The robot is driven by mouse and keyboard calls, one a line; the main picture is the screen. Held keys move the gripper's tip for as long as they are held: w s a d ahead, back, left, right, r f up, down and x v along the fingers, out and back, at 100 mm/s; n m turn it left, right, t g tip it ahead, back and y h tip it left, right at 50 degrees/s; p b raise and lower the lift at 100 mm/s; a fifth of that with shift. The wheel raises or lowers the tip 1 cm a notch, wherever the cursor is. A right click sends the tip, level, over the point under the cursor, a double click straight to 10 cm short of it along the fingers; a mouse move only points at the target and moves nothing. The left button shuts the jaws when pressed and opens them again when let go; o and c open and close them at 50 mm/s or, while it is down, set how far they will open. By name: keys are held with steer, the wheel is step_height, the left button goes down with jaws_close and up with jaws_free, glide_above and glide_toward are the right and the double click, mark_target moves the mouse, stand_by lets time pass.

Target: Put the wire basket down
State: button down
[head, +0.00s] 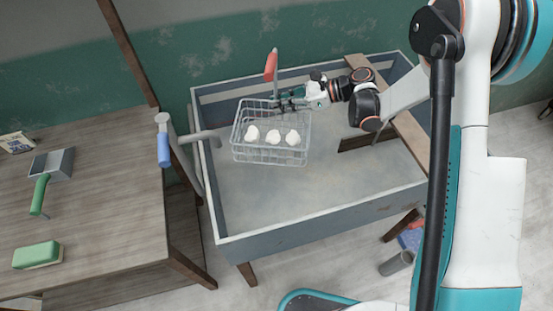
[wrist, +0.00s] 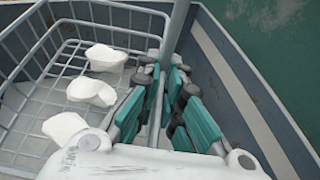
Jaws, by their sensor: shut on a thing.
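The wire basket (head: 236,143) is a grey wire frame with several white lumps (head: 272,137) in it. In the head view it is over the back left part of the grey-blue trough (head: 330,219); I cannot tell whether its base touches the trough floor. An upright post with an orange-red grip (head: 271,66) rises at its back side. My gripper (head: 281,104) reaches in from the right and is shut on this post. In the wrist view, the fingers of my gripper (wrist: 160,82) close around the grey post (wrist: 176,32), with the basket (wrist: 62,22) to the left.
The trough wall (wrist: 235,75) runs close to the right of my fingers. A wooden plank (head: 412,144) spans the trough's right side. A wooden table (head: 110,215) at left holds a green-handled dustpan (head: 52,164) and a green block (head: 37,255). The trough's front floor is clear.

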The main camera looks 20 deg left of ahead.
step_height(320, 180, down, 19)
steer(key=b, duration=0.6)
steer(key=shift+r, duration=0.1)
steer(key=c, duration=1.8)
jaws_free()
steer(key=shift+o, duration=0.2)
steer(key=shift+d+r, duration=0.15)
steer(key=shift+d, duration=0.1)
steer(key=p+v, duration=0.2)
steer(key=v, duration=0.5)
